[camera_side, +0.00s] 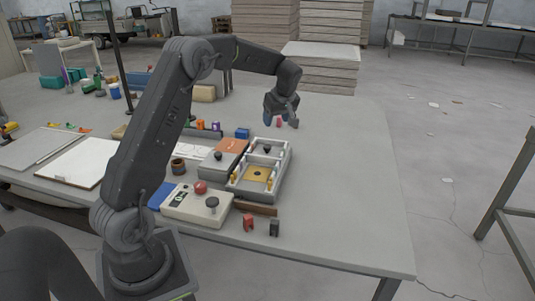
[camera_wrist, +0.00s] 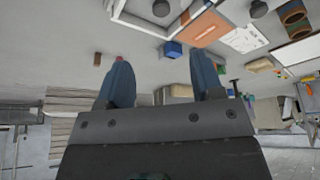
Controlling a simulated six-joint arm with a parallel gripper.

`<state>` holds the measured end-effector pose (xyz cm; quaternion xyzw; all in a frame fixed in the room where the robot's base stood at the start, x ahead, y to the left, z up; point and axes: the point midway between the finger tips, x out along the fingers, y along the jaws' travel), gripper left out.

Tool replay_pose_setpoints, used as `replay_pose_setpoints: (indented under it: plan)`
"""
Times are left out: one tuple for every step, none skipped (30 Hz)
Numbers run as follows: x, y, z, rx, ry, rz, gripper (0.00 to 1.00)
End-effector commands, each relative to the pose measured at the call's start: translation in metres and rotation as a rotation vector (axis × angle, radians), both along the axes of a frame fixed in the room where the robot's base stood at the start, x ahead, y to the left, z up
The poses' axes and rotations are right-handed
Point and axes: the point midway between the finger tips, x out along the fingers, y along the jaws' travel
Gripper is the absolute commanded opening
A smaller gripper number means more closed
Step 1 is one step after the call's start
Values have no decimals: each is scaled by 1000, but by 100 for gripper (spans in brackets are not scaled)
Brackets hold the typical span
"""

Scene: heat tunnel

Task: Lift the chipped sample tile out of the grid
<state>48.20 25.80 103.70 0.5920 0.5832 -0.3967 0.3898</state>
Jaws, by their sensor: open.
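My gripper (camera_side: 281,121) is open and empty, in the air above the far part of the table, beyond the pale framed tray. The pale framed tray (camera_side: 287,160) has crossbars, a black knob and a yellow square plate (camera_side: 257,173) with a dark centre. Part of the tray also shows at the top of the wrist view (camera_wrist: 128,18). I cannot make out a chipped tile or tell for sure which part is the grid.
A small red object (camera_side: 279,123) shows by my fingers. A blue block (camera_side: 242,133) stands left of them. A grey box with an orange plate (camera_side: 231,146) adjoins the tray. A control box (camera_side: 197,207) is nearer. The table's right side is clear.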

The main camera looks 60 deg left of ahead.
Motion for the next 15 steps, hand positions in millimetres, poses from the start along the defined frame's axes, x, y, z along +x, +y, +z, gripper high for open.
replay_pose_setpoints:
  plan:
    - [1, 4, -5, 1, 1, 12, 61]
    - [1, 6, -7, 2, 0, 17, 61]
    - [1, 8, -12, 2, 1, 21, 61]
    - [1, 10, -16, 1, 1, 22, 61]
    - [1, 12, -21, 1, 2, 21, 61]
    - [0, 14, -27, 0, 2, 21, 61]
    - [0, 16, -33, 0, 2, 20, 61]
    - [0, 19, -39, -1, 4, 20, 61]
    - [0, 21, -46, 0, 3, 20, 61]
    - [0, 24, -52, 0, 3, 20, 61]
    - [0, 26, -57, 0, 3, 19, 61]
    - [0, 29, -63, 0, 1, 18, 61]
    - [0, 30, -67, 1, 2, 18, 61]
    - [0, 32, -71, 1, 2, 18, 61]
    - [0, 34, -75, 1, 1, 18, 61]
